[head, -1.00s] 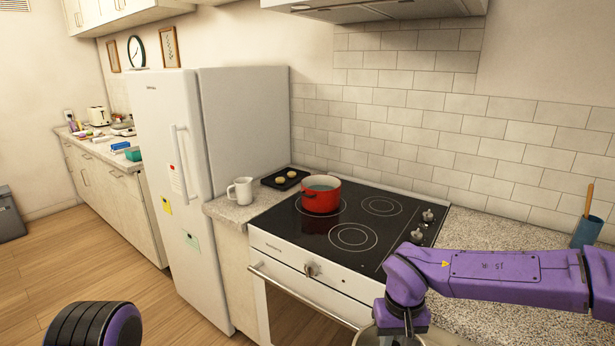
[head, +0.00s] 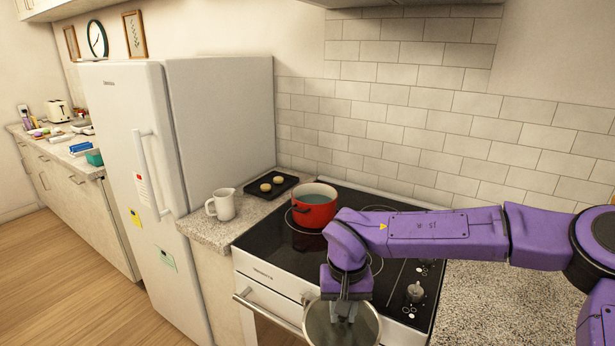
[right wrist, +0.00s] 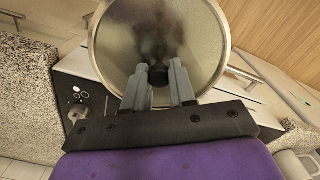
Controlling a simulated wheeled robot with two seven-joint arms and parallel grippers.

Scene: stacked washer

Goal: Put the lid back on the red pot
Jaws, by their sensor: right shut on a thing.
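The red pot (head: 315,207) stands uncovered on the back left of the black cooktop (head: 270,229), with bluish liquid showing inside. My right gripper (head: 344,312) is shut on the round lid (head: 322,326). The lid is held at the stove's front edge, to the front and right of the pot, apart from it. In the right wrist view the glassy lid (right wrist: 160,28) with a pale rim fills the top middle, and the fingers of my right gripper (right wrist: 160,72) close on its dark knob. My left gripper is not in view.
A white mug (head: 222,204) and a black tray (head: 272,185) with two round pale items stand on the counter left of the pot. The fridge (head: 215,110) rises further left. A stove knob (head: 415,292) sticks up at the cooktop's right.

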